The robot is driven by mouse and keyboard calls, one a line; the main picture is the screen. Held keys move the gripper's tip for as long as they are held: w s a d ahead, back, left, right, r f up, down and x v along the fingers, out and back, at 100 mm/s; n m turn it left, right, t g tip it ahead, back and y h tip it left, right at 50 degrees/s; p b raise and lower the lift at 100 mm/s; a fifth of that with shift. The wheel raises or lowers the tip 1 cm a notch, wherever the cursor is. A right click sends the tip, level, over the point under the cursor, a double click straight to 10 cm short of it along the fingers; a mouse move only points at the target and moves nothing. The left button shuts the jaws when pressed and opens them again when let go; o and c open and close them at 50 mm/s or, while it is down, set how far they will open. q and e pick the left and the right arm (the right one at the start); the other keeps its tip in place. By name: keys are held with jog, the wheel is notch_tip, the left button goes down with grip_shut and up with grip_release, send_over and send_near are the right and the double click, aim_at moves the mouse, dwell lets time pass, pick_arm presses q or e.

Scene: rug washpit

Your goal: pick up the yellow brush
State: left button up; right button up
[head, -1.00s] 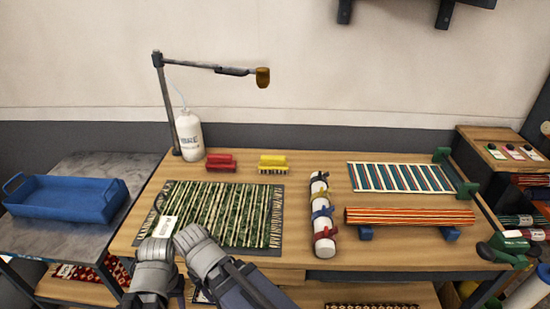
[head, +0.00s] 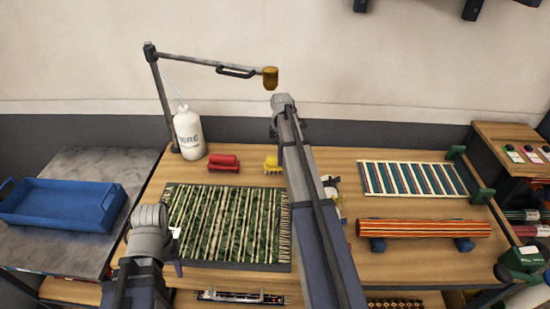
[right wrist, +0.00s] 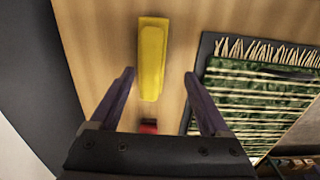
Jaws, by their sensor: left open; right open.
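The yellow brush (head: 271,164) lies on the wooden table behind the patterned rug, its right side hidden by my right arm in the head view. In the right wrist view the yellow brush (right wrist: 152,58) lies lengthwise, ahead of and between the fingertips. My right gripper (right wrist: 158,88) is open and empty above the table; the head view hides its fingers. My left gripper (head: 176,250) is low at the rug's front left corner, open, only partly visible.
A red brush (head: 223,163) lies left of the yellow one. A white bottle (head: 189,133) and a lamp-like arm (head: 200,61) stand at the back left. The green striped rug (head: 225,225) covers the table's front left. A rolled rug (head: 425,229) lies at right.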

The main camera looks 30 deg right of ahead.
jog(key=shift+w+d, duration=0.4)
jog(key=shift+d, duration=0.15)
jog(key=shift+s+f, duration=0.1)
jog(key=shift+s, duration=0.05)
pick_arm(q)
jog(key=shift+w+f+b, duration=0.15)
jog(key=shift+f+b, duration=0.5)
jog(key=shift+w+f+b, duration=0.15)
jog(key=shift+f+b, duration=0.45)
jog(key=shift+b, duration=0.05)
pick_arm(e)
jog(key=shift+a+f, duration=0.1)
jog(key=shift+f, duration=1.05)
pick_arm(q)
jog(key=shift+f, duration=0.1)
pick_arm(e)
jog(key=shift+f, duration=0.1)
jog(key=f+b, duration=0.5)
jog(key=shift+w+a+f, duration=0.1)
jog(key=shift+w+a, duration=0.05)
jog(key=shift+w, duration=0.2)
pick_arm(q)
notch_tip(320, 180, down, 5)
pick_arm(e)
jog(key=shift+c, duration=0.3)
grip_shut()
